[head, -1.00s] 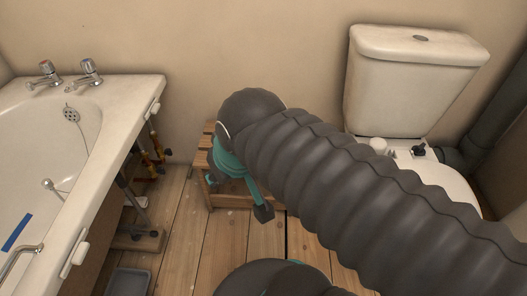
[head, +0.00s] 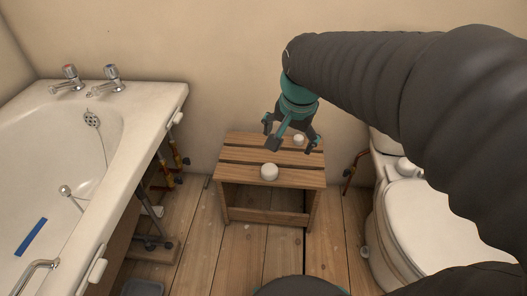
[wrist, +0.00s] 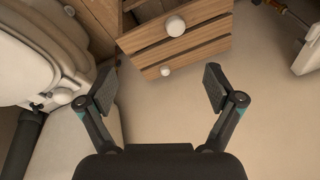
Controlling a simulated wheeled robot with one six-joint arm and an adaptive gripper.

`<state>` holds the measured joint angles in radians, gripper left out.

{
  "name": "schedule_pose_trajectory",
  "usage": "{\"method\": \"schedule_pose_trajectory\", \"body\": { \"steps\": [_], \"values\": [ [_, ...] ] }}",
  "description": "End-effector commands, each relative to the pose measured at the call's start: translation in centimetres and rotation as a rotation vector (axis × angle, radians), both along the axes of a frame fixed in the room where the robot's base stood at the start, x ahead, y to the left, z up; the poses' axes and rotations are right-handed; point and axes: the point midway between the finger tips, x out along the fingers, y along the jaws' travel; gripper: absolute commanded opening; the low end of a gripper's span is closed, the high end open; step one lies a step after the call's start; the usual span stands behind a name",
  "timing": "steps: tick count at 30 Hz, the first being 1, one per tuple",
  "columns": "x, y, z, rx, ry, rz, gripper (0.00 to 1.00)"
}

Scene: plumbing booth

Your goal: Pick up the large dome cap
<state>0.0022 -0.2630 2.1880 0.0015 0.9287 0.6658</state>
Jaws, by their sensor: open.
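The large dome cap (head: 269,172) is white and rounded and sits on the front part of the wooden stool's slatted top. It also shows at the top of the wrist view (wrist: 175,26). A smaller white cap (head: 298,139) sits further back on the stool; it shows in the wrist view too (wrist: 165,71). My gripper (head: 292,140) is open and empty, pointing down over the back part of the stool. In the wrist view its fingers (wrist: 160,84) are wide apart, with the large dome cap beyond them and clear of both.
The wooden stool (head: 265,215) stands near the wall between the bathtub (head: 150,125) and the toilet (head: 420,225). A white round item (head: 406,167) is on the toilet. Pipes and metal stands are beside the tub. The floorboards before the stool are mostly clear.

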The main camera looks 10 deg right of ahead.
Motion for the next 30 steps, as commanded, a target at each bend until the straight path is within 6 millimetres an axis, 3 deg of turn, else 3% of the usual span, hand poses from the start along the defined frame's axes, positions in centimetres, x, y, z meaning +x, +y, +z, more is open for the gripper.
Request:
{"method": "schedule_pose_trajectory", "body": {
  "steps": [6,15,22,30],
  "values": [
    [6.6,0.0,-3.6,0.071,0.098,-0.294,0.91],
    [14.2,0.0,-10.6,0.125,0.212,-0.699,0.91],
    [17.4,0.1,-14.7,0.135,0.256,-0.897,0.91],
    [18.0,0.1,-17.6,0.135,0.27,-0.951,0.91]
  ]
}}
